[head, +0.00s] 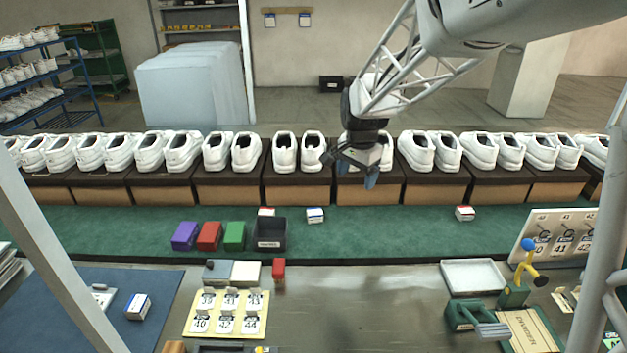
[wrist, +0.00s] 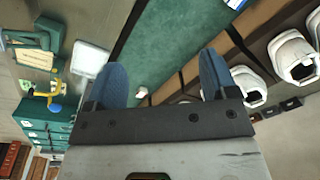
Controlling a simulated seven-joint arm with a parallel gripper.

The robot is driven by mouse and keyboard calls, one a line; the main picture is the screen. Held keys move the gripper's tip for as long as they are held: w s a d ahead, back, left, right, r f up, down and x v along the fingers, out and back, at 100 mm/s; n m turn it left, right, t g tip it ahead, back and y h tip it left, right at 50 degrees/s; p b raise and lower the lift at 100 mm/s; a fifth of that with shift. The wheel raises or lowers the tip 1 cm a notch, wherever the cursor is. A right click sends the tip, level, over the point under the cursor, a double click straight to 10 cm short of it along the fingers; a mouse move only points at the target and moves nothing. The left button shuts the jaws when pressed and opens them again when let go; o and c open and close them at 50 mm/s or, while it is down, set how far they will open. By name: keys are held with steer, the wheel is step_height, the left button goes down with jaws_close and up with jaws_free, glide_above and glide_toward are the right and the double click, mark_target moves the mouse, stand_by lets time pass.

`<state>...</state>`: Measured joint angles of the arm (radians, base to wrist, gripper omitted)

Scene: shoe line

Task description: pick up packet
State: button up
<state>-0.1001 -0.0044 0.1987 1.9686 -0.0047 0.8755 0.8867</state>
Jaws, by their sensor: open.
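Several small white packets show in the head view. A red-topped one (head: 465,213) lies on the green belt at the right, a blue-marked one (head: 315,215) near the middle, and a red-topped one (head: 266,211) behind the dark bin. Another blue-marked packet (head: 138,306) lies on the blue mat. My gripper (head: 352,168) hangs in front of the shoe row, above the belt, apart from all packets. In the wrist view its two blue fingers (wrist: 162,80) stand wide apart with nothing held. A small pale packet (wrist: 141,93) shows beyond them, partly hidden.
White shoes on boxes (head: 300,185) line the belt's back. Purple, red and green blocks (head: 208,237) stand beside a dark bin (head: 270,233). A white tray (head: 473,277), a yellow-blue tool (head: 530,262) and a card board (head: 226,313) are in front.

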steer(key=w+a+f+m, duration=0.45)
steer(key=w+f, duration=0.65)
steer(key=w, duration=0.4)
steer(key=m+g, duration=0.1)
steer(key=m, duration=0.1)
glide_above(315, 211)
step_height(315, 211, down, 13)
steer(key=shift+r, duration=0.15)
steer(key=shift+w+f, duration=0.1)
steer(key=shift+f, duration=0.1)
steer(key=shift+f, duration=0.1)
steer(key=shift+f, duration=1.2)
steer(key=shift+f, duration=0.1)
steer(key=shift+f, duration=2.5)
